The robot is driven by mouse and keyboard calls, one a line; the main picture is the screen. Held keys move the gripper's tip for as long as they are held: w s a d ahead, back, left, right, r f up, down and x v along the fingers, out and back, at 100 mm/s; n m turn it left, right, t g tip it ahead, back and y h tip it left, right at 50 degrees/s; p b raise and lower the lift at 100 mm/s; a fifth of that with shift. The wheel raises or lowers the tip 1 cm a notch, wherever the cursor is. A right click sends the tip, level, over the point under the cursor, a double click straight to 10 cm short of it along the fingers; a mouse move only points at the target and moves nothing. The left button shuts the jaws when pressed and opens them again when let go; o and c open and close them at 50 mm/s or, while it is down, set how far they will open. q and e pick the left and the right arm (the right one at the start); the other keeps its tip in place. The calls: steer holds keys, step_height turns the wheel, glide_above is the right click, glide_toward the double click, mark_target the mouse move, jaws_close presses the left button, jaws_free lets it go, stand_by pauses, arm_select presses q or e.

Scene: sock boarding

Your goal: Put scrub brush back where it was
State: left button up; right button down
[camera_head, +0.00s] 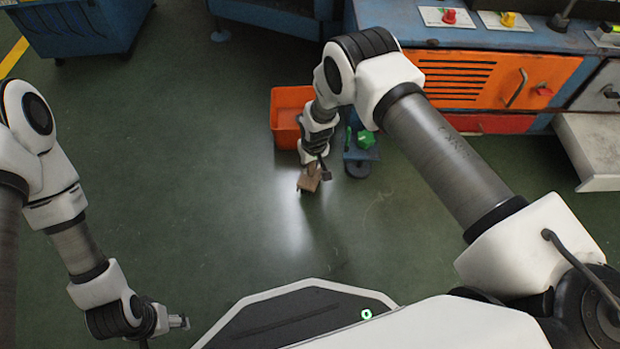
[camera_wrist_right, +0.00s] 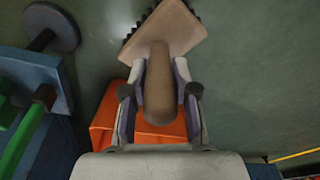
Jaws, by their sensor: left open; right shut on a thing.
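The scrub brush (camera_head: 308,183) is tan-brown, with a handle and a flat block head. My right gripper (camera_head: 313,168) is shut on it. In the right wrist view the brush head (camera_wrist_right: 168,32) points away from the gripper, with dark bristles showing at its edges. Its handle lies between the two fingers (camera_wrist_right: 158,95). The brush hangs over the green floor, in front of the orange bin (camera_head: 286,108); its height above the floor is hard to tell. My left gripper (camera_head: 182,322) is open and empty at the lower left, far from the brush.
A small blue stand (camera_head: 357,142) with a green object (camera_head: 367,139) and a round dark base is right of the brush. A blue and orange machine (camera_head: 470,85) fills the upper right. A blue container (camera_head: 80,28) stands upper left. The floor between is clear.

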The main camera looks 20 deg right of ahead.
mark_target(310, 169)
steer(key=shift+w+f+b, duration=0.3)
steer(key=shift+f+b, duration=0.05)
steer(key=shift+f, duration=0.1)
step_height(310, 169, down, 3)
steer(key=shift+r+b, duration=0.1)
steer(key=shift+b, duration=1)
steer(key=shift+r, duration=0.2)
steer(key=shift+f, duration=0.2)
steer(key=c, duration=0.9)
jaws_free()
steer(key=shift+r, duration=0.1)
